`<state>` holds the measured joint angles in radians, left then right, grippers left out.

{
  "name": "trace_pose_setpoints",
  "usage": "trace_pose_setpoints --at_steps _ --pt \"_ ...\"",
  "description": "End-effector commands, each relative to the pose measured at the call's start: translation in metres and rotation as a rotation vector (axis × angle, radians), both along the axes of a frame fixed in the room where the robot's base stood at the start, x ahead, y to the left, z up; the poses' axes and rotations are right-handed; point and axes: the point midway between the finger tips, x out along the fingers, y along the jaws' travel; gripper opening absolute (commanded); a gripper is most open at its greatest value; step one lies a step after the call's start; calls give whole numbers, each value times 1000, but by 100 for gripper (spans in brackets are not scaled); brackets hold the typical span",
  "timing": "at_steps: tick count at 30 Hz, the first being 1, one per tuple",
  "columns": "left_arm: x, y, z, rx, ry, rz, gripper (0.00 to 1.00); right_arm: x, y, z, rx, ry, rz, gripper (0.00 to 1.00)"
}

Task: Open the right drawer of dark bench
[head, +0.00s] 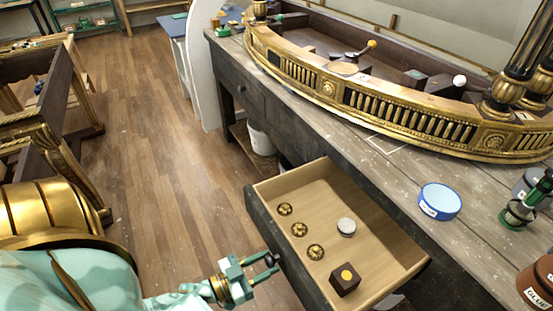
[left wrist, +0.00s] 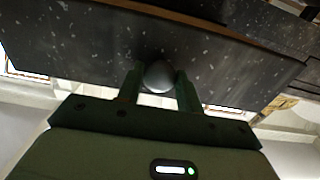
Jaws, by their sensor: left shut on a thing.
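The dark bench (head: 415,237) runs along the right of the head view. Its right drawer (head: 359,205) is pulled well out, with pale wood inside and a dark speckled front. My left gripper (head: 270,262) is at the drawer front and shut on its round knob. In the left wrist view the dark drawer front (left wrist: 90,45) fills the top, and the grey knob (left wrist: 158,77) sits between the two fingers. My right gripper is not in view.
A blue tin (head: 440,201), bottles and a gilt curved rail (head: 400,108) are on the bench top. Wooden floor (head: 160,110) is clear left of the drawer.

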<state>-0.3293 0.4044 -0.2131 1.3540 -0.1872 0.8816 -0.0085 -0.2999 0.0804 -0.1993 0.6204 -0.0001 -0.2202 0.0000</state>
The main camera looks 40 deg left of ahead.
Motion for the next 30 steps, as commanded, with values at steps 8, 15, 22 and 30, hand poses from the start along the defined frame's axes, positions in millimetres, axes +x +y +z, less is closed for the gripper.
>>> trace_pose_setpoints --at_steps 8,15,22,30 --pt "-8 3 -1 1 4 -1 0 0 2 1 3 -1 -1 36" --pt "-8 3 -2 1 4 -1 0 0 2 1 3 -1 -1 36" --pt "-8 3 -1 1 2 0 57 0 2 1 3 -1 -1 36" --pt "-7 3 -1 0 1 0 57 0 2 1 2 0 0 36"
